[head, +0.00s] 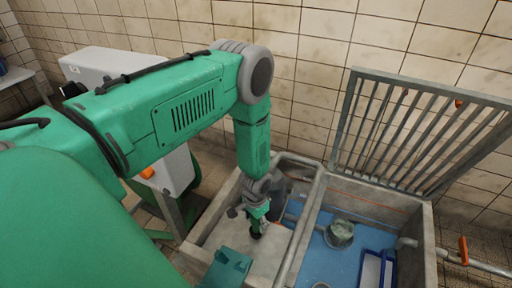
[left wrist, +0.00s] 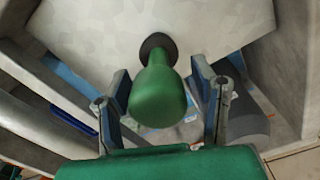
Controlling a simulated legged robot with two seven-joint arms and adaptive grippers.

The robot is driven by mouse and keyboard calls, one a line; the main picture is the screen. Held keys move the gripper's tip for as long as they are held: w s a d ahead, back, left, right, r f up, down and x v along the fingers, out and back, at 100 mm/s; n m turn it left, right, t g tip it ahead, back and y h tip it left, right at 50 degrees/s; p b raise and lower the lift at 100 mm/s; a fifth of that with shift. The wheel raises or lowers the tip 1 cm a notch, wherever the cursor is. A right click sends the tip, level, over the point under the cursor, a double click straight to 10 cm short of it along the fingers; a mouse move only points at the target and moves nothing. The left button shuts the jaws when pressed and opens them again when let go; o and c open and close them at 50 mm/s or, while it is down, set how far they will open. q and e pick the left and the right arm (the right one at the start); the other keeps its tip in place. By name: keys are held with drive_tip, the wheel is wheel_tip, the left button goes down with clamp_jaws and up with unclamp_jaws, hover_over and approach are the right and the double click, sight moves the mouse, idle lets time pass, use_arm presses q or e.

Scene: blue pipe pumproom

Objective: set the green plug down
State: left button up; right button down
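The green plug (left wrist: 157,97) shows in the left wrist view as a rounded green handle with a dark round base (left wrist: 158,46). Its base appears to rest on a pale slab (left wrist: 110,30). My left gripper (left wrist: 163,85) has one finger on each side of the handle, with narrow gaps showing, so it looks open around the plug. In the head view my left gripper (head: 257,205) points down over the slab (head: 232,238), and the plug is mostly hidden there by the fingers.
A concrete basin wall (head: 300,235) and pipes stand right of the slab. Beyond lies a blue-floored pit (head: 345,262) holding a grey-green round part (head: 340,234). A raised metal grating (head: 415,135) leans near the tiled wall. A white cabinet (head: 175,170) stands to the left.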

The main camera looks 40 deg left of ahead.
use_arm(q)
drive_tip(key=shift+r+p, duration=0.3)
drive_tip(key=shift+r, duration=0.15)
wheel_tip(320, 180, up, 11)
drive_tip(key=p, duration=0.4)
drive_tip(key=shift+d+r, duration=0.1)
drive_tip(key=shift+r, duration=0.05)
drive_tip(key=s+d+r, duration=0.2)
drive_tip(key=s+d, duration=0.1)
drive_tip(key=s, duration=0.8)
drive_tip(key=s+d+r, duration=0.2)
drive_tip(key=s+d, duration=0.2)
drive_tip(key=s, duration=0.6)
drive_tip(key=shift+s+d+t, duration=0.25)
drive_tip(key=shift+s+t, duration=0.05)
drive_tip(key=shift+s, duration=0.05)
